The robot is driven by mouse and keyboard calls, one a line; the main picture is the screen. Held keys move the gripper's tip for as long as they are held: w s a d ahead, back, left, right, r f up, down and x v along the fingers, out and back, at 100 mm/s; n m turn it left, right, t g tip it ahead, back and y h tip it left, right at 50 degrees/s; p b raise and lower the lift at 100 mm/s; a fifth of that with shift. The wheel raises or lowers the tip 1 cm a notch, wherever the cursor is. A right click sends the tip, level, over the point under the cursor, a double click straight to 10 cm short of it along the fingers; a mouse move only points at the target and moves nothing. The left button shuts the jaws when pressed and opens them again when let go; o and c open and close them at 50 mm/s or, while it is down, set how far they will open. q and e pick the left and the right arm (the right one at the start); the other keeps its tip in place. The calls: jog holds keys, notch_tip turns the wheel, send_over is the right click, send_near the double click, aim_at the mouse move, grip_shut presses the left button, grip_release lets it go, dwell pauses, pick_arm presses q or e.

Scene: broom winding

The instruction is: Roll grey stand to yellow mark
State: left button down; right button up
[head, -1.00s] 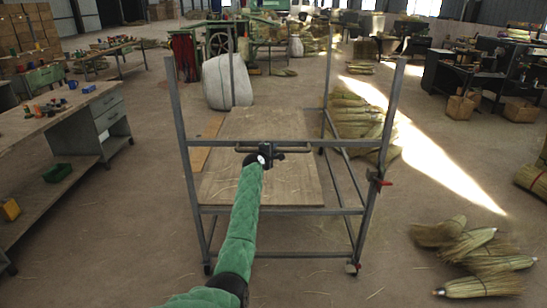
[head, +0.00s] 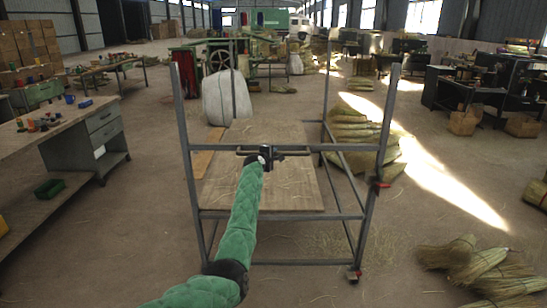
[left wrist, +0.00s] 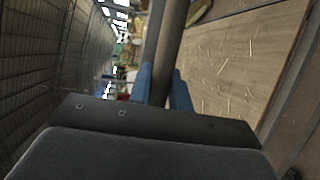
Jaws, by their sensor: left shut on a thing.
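The grey stand (head: 376,160) is an open metal frame with tall posts, a wooden board (head: 262,180) low inside it and small wheels at the feet. It stands upright on the floor in front of me. My left gripper (head: 268,156) is shut on the handle bar across its near side. In the left wrist view the blue fingers (left wrist: 162,88) sit on either side of the grey bar (left wrist: 168,40). My right gripper is not in view. I see no yellow mark on the visible floor.
A workbench (head: 75,120) stands close on the left. A white sack (head: 226,92) is beyond the stand. Broom bundles lie right behind the stand (head: 360,135) and at the lower right (head: 480,265). Bare floor (head: 430,190) lies to the right.

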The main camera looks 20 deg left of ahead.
pick_arm(q)
jog(key=c, duration=1.3)
grip_release()
jog(key=shift+s, duration=0.1)
jog(key=shift+s, duration=0.5)
jog(key=v, duration=0.6)
jog(key=shift+s+b, duration=0.25)
jog(key=shift+b, duration=0.2)
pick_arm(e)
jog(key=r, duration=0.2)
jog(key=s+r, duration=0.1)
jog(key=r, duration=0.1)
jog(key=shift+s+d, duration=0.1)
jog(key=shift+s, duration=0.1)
pick_arm(q)
jog(key=shift+r, duration=0.1)
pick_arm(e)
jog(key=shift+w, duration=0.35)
